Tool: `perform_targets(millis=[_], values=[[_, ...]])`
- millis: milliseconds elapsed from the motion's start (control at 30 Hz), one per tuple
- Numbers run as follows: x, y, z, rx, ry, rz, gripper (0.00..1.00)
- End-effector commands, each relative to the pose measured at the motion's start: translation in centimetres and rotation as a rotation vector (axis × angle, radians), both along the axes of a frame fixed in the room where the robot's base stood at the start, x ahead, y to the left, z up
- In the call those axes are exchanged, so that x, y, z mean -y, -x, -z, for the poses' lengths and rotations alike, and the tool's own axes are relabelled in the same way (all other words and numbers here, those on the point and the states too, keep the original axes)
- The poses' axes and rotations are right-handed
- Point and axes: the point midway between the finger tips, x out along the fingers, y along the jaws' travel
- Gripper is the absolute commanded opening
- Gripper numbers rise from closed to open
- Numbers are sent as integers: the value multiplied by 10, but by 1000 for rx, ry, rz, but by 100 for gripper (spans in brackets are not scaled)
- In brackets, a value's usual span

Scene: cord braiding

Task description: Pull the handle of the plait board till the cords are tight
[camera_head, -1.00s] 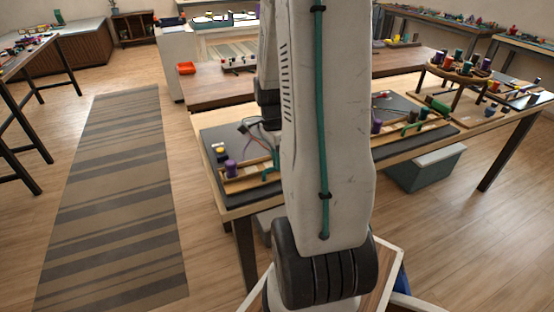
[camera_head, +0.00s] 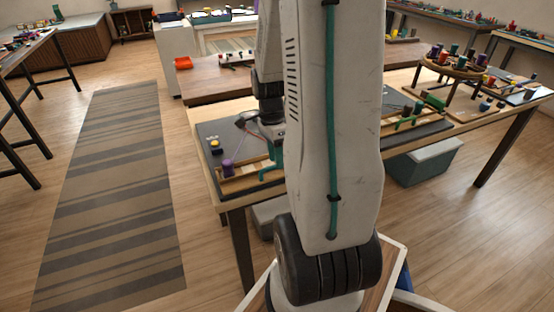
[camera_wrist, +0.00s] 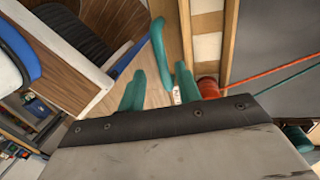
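The plait board is a pale wooden frame (camera_head: 240,184) on a dark mat at the left end of the long table; my arm hides much of it. Its teal handle (camera_head: 268,174) is at the near side, and shows in the wrist view (camera_wrist: 159,48). A red spool (camera_wrist: 208,87) sits by the frame, with a red and a teal cord running right, looking straight. My gripper (camera_wrist: 160,88) has two teal fingers, apart, with the handle between them in the picture. I see a gap to the left finger; contact at the right is unclear.
A purple spool (camera_head: 227,167) and a yellow-topped button (camera_head: 215,144) are on the dark mat (camera_head: 207,160). A second board with a green handle (camera_head: 405,123) and a round spool stand (camera_head: 450,66) are farther right. A striped rug (camera_head: 110,200) lies on open floor at left.

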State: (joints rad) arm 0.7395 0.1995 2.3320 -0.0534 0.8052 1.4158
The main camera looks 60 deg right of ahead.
Motion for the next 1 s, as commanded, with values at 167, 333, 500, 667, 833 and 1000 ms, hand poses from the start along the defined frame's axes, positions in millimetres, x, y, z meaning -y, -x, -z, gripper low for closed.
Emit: perform_targets(millis=[167,333,500,667,833,1000], values=[[5,-5,-32,4,4,2,34],[8,-8,-55,1,1,3,34],[8,-9,-62,-1,-1,4,34],[8,-8,-62,-2,-1,4,34],[8,-9,-62,-2,-1,4,34],[8,-9,-62,-2,-1,4,34]])
